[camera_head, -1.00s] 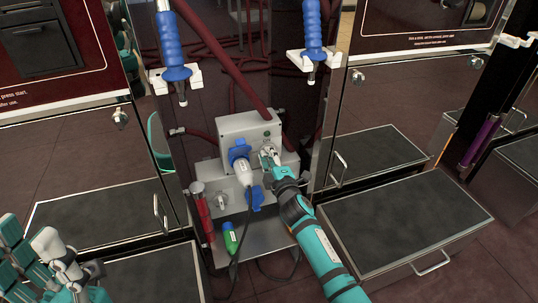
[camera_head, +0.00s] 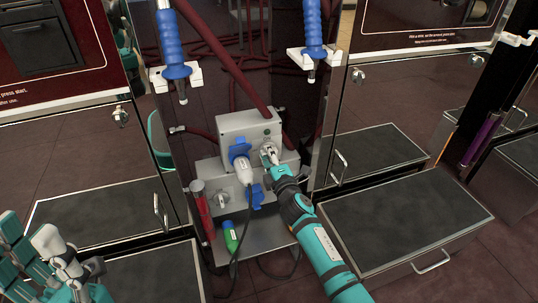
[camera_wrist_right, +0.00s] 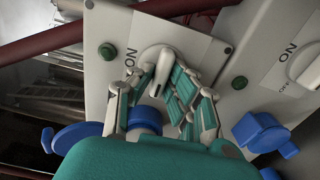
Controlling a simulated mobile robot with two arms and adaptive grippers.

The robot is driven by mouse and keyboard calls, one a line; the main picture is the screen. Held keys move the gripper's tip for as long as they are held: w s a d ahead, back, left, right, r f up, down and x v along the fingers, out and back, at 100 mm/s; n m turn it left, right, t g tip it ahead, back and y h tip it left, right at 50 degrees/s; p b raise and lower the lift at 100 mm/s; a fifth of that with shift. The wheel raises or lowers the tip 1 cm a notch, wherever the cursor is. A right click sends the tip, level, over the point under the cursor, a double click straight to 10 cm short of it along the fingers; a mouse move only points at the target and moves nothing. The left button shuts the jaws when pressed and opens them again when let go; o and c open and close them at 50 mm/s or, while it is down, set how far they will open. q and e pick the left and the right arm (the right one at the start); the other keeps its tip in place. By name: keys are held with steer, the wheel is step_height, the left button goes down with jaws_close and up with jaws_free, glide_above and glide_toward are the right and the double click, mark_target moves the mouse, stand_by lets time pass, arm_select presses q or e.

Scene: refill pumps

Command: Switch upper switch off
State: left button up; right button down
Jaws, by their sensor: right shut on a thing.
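The upper switch is a white knob (camera_wrist_right: 163,66) on a light panel with an "ON" label, seen in the wrist view. In the head view it is mostly hidden by my right gripper (camera_head: 268,155), at the front right of the upper grey box (camera_head: 236,127). My right gripper, also in the wrist view (camera_wrist_right: 162,88), has its fingers closed around the knob's lever. The "OFF" mark of this switch is not visible. My left gripper (camera_head: 62,256) is at the lower left of the head view, far from the boxes; its jaw state is unclear.
A blue-and-white plug (camera_head: 241,164) sits left of my right gripper. The lower switch (camera_wrist_right: 310,66) is on the neighbouring panel. Blue-handled nozzles (camera_head: 171,45) hang above. Dark-topped drawers (camera_head: 405,220) flank the cabinet.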

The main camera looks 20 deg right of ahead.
steer(key=c, duration=1.3)
jaws_free()
steer(key=s, duration=1.2)
steer(key=shift+d, duration=0.15)
